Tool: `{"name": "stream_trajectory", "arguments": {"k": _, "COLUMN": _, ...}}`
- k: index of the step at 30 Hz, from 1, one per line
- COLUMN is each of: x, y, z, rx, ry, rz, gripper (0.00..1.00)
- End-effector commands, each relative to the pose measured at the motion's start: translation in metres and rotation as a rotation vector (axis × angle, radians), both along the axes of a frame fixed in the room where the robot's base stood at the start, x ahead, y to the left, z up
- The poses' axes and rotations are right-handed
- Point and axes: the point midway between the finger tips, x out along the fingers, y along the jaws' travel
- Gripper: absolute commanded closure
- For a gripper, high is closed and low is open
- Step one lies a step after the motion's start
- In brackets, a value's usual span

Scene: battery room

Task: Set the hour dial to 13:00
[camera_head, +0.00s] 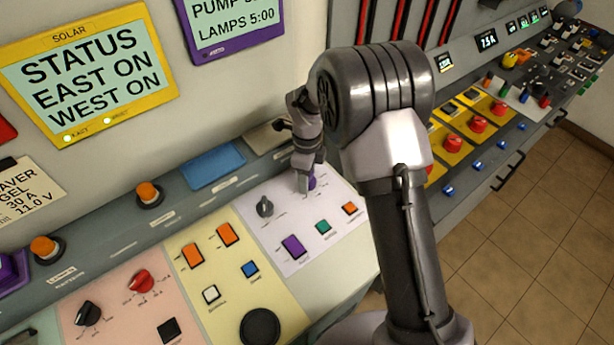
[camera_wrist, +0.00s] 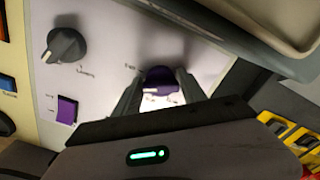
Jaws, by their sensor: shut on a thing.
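A purple dial (camera_wrist: 160,80) sits on the white section of the sloped panel (camera_head: 283,256). My gripper (camera_wrist: 156,92) is shut on this dial, one finger on each side of it. In the head view my gripper (camera_head: 304,186) reaches down to the panel, and only a bit of the purple dial (camera_head: 312,183) shows beside it. Small print surrounds the dial, too blurred to read, so its setting cannot be told. A white bar shows at the dial's near side in the wrist view.
A grey dial (camera_head: 265,207) is left of my gripper, with a purple button (camera_head: 293,246), a green button (camera_head: 323,227) and an orange button (camera_head: 349,208) nearer. A yellow-framed status screen (camera_head: 85,75) hangs left.

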Motion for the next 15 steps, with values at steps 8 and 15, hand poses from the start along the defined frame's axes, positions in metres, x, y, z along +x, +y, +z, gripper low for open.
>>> {"name": "stream_trajectory", "arguments": {"k": 8, "x": -0.0005, "y": 0.0004, "z": 0.0008, "rx": 0.000, "ry": -0.002, "rz": 0.259, "gripper": 0.92}}
{"name": "stream_trajectory", "arguments": {"k": 15, "x": -0.0011, "y": 0.0004, "z": 0.0011, "rx": 0.001, "ry": -0.002, "rz": 0.487, "gripper": 0.92}}
